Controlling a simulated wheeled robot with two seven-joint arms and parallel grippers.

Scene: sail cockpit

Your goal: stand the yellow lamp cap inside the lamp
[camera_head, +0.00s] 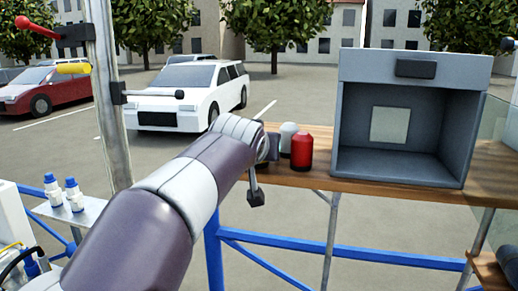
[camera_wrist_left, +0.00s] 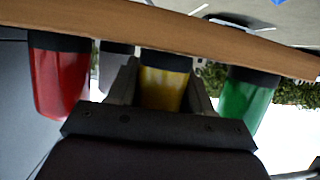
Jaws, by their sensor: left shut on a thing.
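The yellow lamp cap (camera_wrist_left: 165,88), with a dark base, is between the two fingers of my left gripper (camera_wrist_left: 163,80) in the left wrist view. The gripper is shut on it. The cap's dark end is at the wooden shelf, which shows at the top of this view; I cannot tell whether they touch. In the head view my left arm hides the yellow cap and most of the gripper. A grey open-fronted box (camera_head: 415,68) with a pale square panel inside stands on the shelf at right, seemingly the lamp. No cap shows inside it. My right gripper is not in view.
A red cap (camera_head: 301,152) and a whitish cap (camera_head: 288,137) stand between my left gripper and the box. A green cap (camera_wrist_left: 247,98) is on the yellow cap's other side. The wooden shelf (camera_head: 400,190) has blue rails below. A metal post (camera_head: 110,100) with levers stands left.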

